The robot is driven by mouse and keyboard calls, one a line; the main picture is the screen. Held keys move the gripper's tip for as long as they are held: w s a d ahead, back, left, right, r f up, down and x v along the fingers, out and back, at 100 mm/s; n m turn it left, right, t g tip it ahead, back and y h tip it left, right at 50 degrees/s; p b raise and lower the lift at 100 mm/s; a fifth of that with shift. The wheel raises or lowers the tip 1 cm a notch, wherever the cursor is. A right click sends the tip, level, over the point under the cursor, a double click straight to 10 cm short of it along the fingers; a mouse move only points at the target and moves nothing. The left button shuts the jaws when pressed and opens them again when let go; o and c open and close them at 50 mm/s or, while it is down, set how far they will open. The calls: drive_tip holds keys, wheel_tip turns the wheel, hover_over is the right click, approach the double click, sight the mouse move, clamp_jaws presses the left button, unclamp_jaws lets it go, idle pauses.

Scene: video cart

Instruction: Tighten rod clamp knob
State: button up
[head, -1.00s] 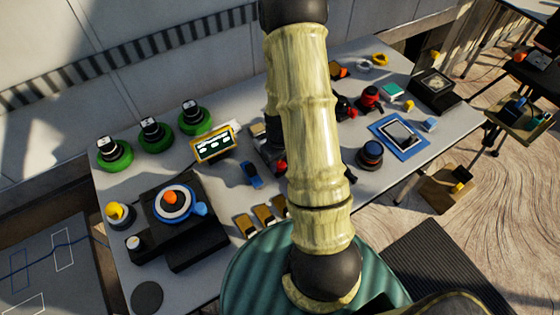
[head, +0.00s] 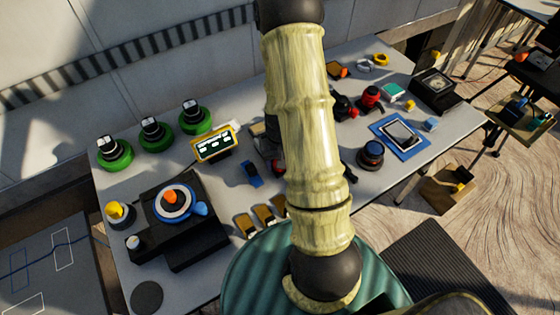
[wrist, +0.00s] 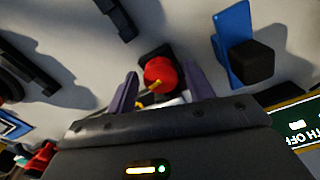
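A red knob (wrist: 160,74) on a dark clamp block (wrist: 153,52) shows in the wrist view, with a small yellow pointer at its lower left. I take it to be the rod clamp knob. My gripper (wrist: 160,80) has its two purple-grey fingers apart, one on each side of the knob. A narrow gap seems to show beside the knob; contact is not clear. In the head view my arm hides the gripper and most of the clamp; only a bit of red (head: 277,167) shows at the arm's left edge.
A blue bracket with a black knob (wrist: 251,62) stands close right of my gripper in the wrist view. A yellow-framed display (head: 214,144) stands left of my arm. Several wooden-topped pieces (head: 263,214) lie near the table's front edge. A blue-rimmed dial (head: 174,203) is at left.

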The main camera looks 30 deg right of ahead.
drive_tip(key=shift+o, duration=0.2)
wheel_tip(320, 180, up, 17)
drive_tip(key=shift+r, duration=0.2)
idle(0.6)
idle(0.4)
drive_tip(key=s+a+r+n+t, duration=0.1)
drive_tip(key=s+a+n+t, duration=0.1)
drive_tip(key=s+a, duration=0.4)
drive_tip(key=a+n, duration=0.1)
drive_tip(key=a, duration=0.4)
drive_tip(key=shift+s+a+r+t, duration=0.25)
drive_tip(key=shift+a+r+t, duration=0.05)
drive_tip(key=shift+r, duration=0.05)
idle(0.7)
